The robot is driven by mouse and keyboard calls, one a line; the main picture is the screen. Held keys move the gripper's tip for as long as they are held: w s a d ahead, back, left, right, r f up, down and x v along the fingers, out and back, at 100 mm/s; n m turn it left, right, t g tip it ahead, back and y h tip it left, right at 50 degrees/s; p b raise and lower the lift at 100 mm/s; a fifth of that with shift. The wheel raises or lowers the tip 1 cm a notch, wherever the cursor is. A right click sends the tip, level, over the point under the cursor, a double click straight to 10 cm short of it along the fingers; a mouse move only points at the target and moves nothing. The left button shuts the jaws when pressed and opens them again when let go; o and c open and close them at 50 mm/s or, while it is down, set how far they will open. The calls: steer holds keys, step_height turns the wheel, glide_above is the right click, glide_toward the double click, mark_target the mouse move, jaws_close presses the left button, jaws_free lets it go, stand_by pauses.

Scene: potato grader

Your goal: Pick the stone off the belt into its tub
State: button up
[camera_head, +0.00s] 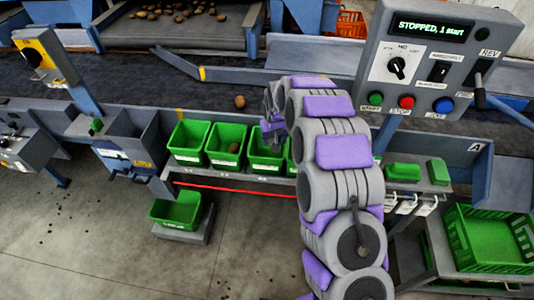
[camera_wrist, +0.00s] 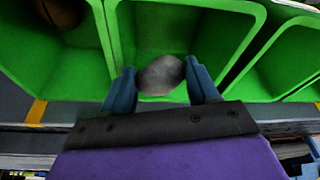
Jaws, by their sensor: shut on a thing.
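A grey rounded stone (camera_wrist: 161,75) sits between the two blue fingers of my gripper (camera_wrist: 162,84) in the wrist view. The fingers are shut on it. Behind it in that view is the inside of a green tub (camera_wrist: 202,35). In the head view my arm hides much of my gripper, and I cannot make out the stone there. My wrist is over the row of green tubs, at the third tub (camera_head: 263,166) from the left. The dark belt (camera_head: 130,82) runs behind the row.
A brown potato (camera_head: 240,102) lies on the belt. The second tub (camera_head: 213,156) holds a brown lump. Another green tub (camera_head: 178,212) stands low at the front. The control panel (camera_head: 440,62) reads "STOPPED". A green crate (camera_head: 485,262) stands at right.

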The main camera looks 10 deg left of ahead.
steer(key=o, duration=0.8)
steer(key=shift+o, duration=1.4)
steer(key=shift+a+f, duration=0.1)
steer(key=shift+a, duration=0.4)
steer(key=shift+o, duration=0.6)
steer(key=shift+a+f, duration=0.1)
steer(key=shift+a, duration=0.45)
steer(key=shift+d+r, duration=0.25)
steer(key=shift+d, duration=0.3)
steer(key=shift+a+p+v, duration=0.7)
steer(key=shift+p+v, duration=1)
steer(key=shift+v, duration=6.6)
steer(key=s+d+r, duration=0.5)
steer(key=s+d, duration=0.1)
steer(key=s, duration=0.2)
steer(key=s+d+m+g, duration=0.1)
steer(key=s+d, duration=0.3)
steer(key=s, duration=0.8)
steer(key=s+d+r+m+g, duration=0.1)
steer(key=s+d, duration=0.3)
steer(key=s, duration=0.8)
steer(key=s+d+r+m+g+h, duration=0.1)
steer(key=s+d, duration=0.4)
steer(key=s, duration=0.7)
steer(key=shift+s+r+g, duration=0.25)
steer(key=shift+s+g, duration=0.15)
steer(key=shift+g, duration=0.5)
